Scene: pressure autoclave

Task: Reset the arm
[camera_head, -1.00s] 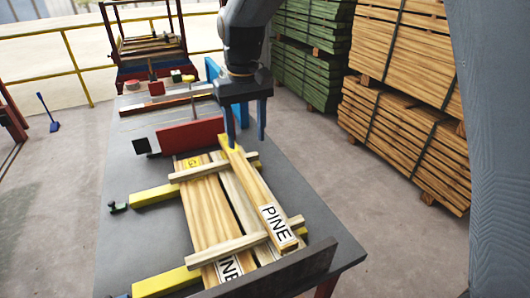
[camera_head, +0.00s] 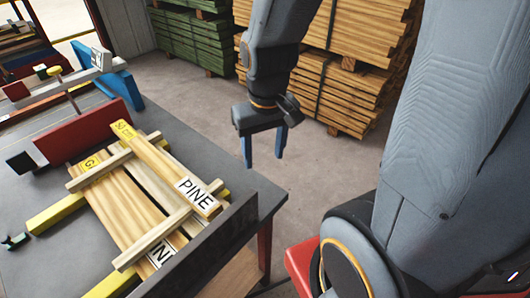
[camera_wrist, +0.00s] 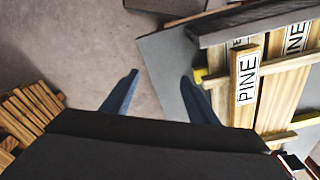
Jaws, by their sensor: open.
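My gripper (camera_head: 265,147) hangs with its blue fingers pointing down, past the right edge of the grey table (camera_head: 225,168). The fingers are apart and nothing is between them. In the wrist view my gripper (camera_wrist: 160,100) shows bare floor and the table edge between its fingers. A board labelled PINE (camera_head: 165,165) lies on two crosswise wooden strips over other boards on the table. The PINE board also shows in the wrist view (camera_wrist: 246,85), to the right of the fingers and apart from them.
A red block (camera_head: 92,130) and yellow bars (camera_head: 58,210) sit on the table. A dark rail (camera_head: 205,250) runs along its near end. Lumber stacks (camera_head: 345,80) stand behind my arm. Open floor (camera_head: 325,165) lies between table and stacks.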

